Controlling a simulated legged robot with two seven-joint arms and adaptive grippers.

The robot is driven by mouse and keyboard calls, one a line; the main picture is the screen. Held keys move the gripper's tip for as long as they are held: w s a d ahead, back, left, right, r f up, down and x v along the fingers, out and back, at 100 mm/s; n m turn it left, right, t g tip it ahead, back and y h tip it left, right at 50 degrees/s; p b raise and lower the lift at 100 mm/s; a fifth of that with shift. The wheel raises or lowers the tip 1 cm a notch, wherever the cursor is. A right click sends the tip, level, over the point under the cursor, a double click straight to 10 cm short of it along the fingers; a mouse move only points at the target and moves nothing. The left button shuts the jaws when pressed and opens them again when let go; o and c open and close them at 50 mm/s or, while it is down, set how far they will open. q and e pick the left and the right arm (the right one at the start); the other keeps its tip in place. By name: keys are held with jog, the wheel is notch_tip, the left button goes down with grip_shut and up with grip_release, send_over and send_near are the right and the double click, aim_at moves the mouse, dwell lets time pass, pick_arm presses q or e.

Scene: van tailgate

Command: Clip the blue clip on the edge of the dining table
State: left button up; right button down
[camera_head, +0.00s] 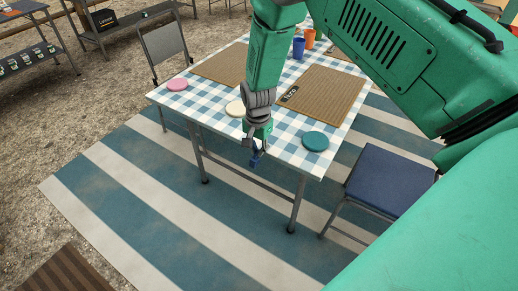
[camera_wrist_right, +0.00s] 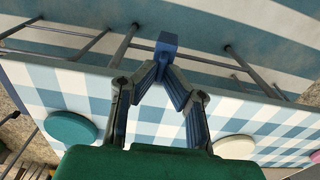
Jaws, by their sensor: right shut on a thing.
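The dining table (camera_head: 212,113) has a blue-and-white checked cloth. My right gripper (camera_head: 257,150) is at the table's near long edge, between a cream disc and a teal disc. It is shut on the blue clip (camera_head: 256,160), which shows as a small blue block just outside the edge. In the right wrist view the clip (camera_wrist_right: 167,42) sits between the fingertips (camera_wrist_right: 163,70), past the table edge, over the striped rug. Whether the clip touches the edge cannot be told. My left gripper is not in view.
On the table are a pink disc (camera_head: 177,84), a cream disc (camera_head: 235,108), a teal disc (camera_head: 315,141), brown mats (camera_head: 325,97), a blue cup (camera_head: 298,48) and an orange cup (camera_head: 308,39). A blue-seated chair (camera_head: 388,180) stands at the right end. The near rug is clear.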

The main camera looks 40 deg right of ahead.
jog(key=shift+r, duration=0.15)
jog(key=shift+d+f, duration=0.35)
jog(key=shift+d, duration=0.55)
jog(key=shift+a+r, duration=0.1)
jog(key=shift+a, duration=0.15)
jog(key=shift+w+d+f+b, duration=0.15)
jog(key=shift+w+d+b, duration=0.15)
jog(key=shift+d, duration=0.5)
jog(key=shift+w+d+f+b, duration=0.15)
jog(key=shift+w+d, duration=0.2)
jog(key=shift+d, duration=0.4)
jog(key=shift+a+r, duration=0.1)
jog(key=shift+a, duration=0.1)
jog(key=shift+w+d, duration=0.1)
jog(key=shift+d, duration=0.1)
